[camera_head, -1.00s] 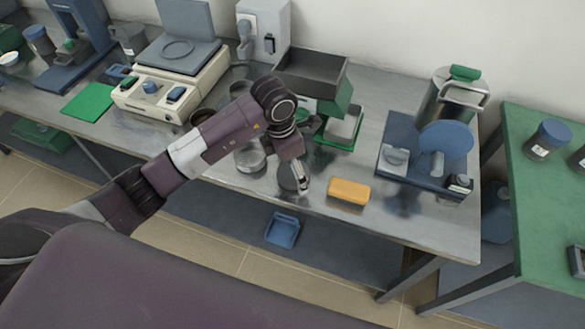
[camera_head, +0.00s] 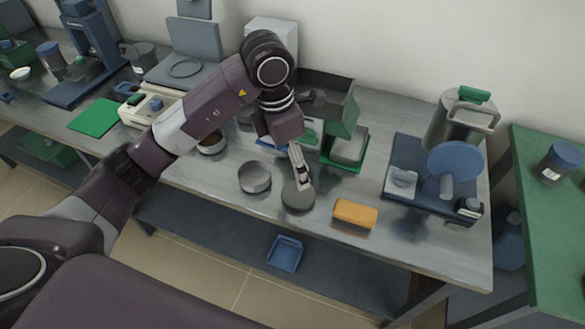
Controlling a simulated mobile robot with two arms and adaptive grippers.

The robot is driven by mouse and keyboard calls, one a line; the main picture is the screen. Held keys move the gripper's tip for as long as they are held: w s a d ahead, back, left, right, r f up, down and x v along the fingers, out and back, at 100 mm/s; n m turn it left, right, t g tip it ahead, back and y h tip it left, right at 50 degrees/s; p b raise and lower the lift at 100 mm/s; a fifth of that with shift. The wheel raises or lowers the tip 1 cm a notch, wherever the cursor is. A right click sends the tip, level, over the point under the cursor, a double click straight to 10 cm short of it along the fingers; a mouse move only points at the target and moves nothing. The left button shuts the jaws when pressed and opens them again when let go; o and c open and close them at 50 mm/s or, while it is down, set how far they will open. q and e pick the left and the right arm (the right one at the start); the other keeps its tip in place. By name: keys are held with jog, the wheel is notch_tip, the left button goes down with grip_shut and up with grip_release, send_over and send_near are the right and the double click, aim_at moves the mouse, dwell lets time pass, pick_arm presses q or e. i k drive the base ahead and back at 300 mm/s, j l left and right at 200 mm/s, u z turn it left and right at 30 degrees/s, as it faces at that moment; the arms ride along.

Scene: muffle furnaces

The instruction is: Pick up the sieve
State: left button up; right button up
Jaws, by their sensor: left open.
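Several round metal pieces stand on the steel bench. An open one with a bright rim, which looks like a sieve (camera_head: 254,178), is left of my left gripper (camera_head: 303,184). A flat, dark grey disc (camera_head: 297,200) lies just below the fingertips, and I cannot tell whether it is a sieve or a lid. Another round one with brown contents (camera_head: 211,144) stands farther back left. My left gripper is open and points down at the disc's far edge; contact cannot be made out. My right gripper is not in view.
An orange block (camera_head: 355,213) lies right of the disc near the bench's front edge. A green-and-grey device (camera_head: 347,148) stands behind, and a blue-based machine (camera_head: 433,180) at right. A beige balance (camera_head: 152,104) is back left. A blue tray (camera_head: 285,253) sits below.

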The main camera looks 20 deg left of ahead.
aim_at(216, 141)
jog(key=u, duration=1.25)
